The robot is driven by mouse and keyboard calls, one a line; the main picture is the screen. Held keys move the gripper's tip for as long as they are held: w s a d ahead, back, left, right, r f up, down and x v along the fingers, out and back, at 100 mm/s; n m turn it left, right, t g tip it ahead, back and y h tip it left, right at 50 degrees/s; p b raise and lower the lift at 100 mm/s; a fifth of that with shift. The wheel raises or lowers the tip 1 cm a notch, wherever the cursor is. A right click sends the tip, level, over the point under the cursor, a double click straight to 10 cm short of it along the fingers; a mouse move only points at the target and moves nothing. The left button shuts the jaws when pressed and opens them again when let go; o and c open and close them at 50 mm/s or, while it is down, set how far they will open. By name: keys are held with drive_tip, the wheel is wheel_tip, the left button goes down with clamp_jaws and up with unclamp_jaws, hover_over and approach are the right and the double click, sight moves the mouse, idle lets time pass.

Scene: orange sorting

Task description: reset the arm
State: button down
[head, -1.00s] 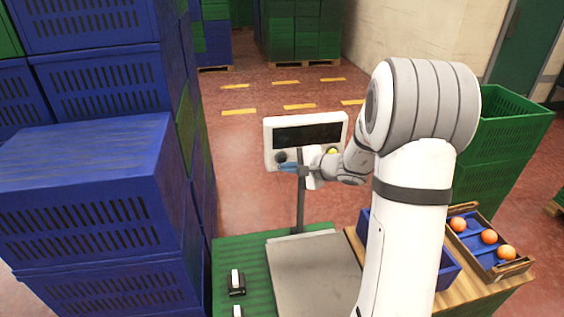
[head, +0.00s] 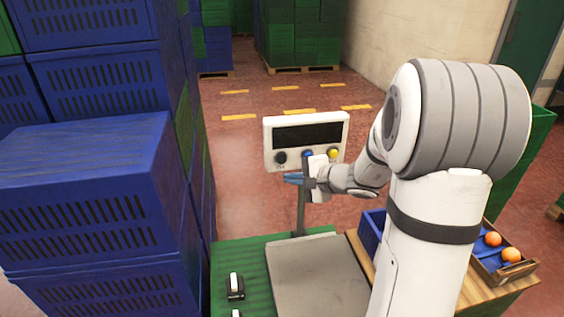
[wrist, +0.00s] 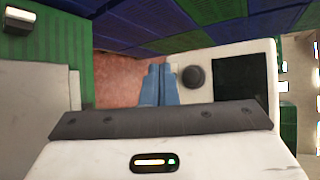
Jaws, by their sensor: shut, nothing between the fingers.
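My gripper (head: 293,179) is in front of the white scale display unit (head: 270,154), by its lower edge, above the weighing plate. Its blue fingers (wrist: 159,85) are closed together and empty in the wrist view. The display unit has a dark screen (head: 306,135), a black knob (head: 280,158), a blue button (head: 308,154) and a yellow button (head: 334,153). In the wrist view the black knob (wrist: 193,77) is just right of the fingertips, and I see no clear contact. My arm hides part of the right side of the head view.
The scale's metal plate (head: 315,275) is empty on a green surface (head: 235,255). Stacked blue crates (head: 90,160) stand close on the left. At the right, a tray (head: 490,268) holds oranges (head: 512,255) beside a blue crate (head: 371,232). Open floor lies behind the display.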

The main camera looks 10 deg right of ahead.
drive_tip(key=s+a+r+n+g+p, duration=0.25)
drive_tip(key=s+a+n+g, duration=0.45)
drive_tip(key=s, duration=0.7)
drive_tip(key=s+d+r+n+h+p, duration=0.1)
drive_tip(key=s+d+n+h, duration=0.2)
drive_tip(key=s, duration=0.3)
drive_tip(key=s+d+r+n+h, duration=0.2)
drive_tip(key=s+d+n+h, duration=0.1)
drive_tip(key=s+h, duration=0.2)
drive_tip(key=shift+s+r+n+p, duration=0.2)
drive_tip(key=shift+s+n+p, duration=0.2)
drive_tip(key=shift+s, duration=0.4)
idle(0.7)
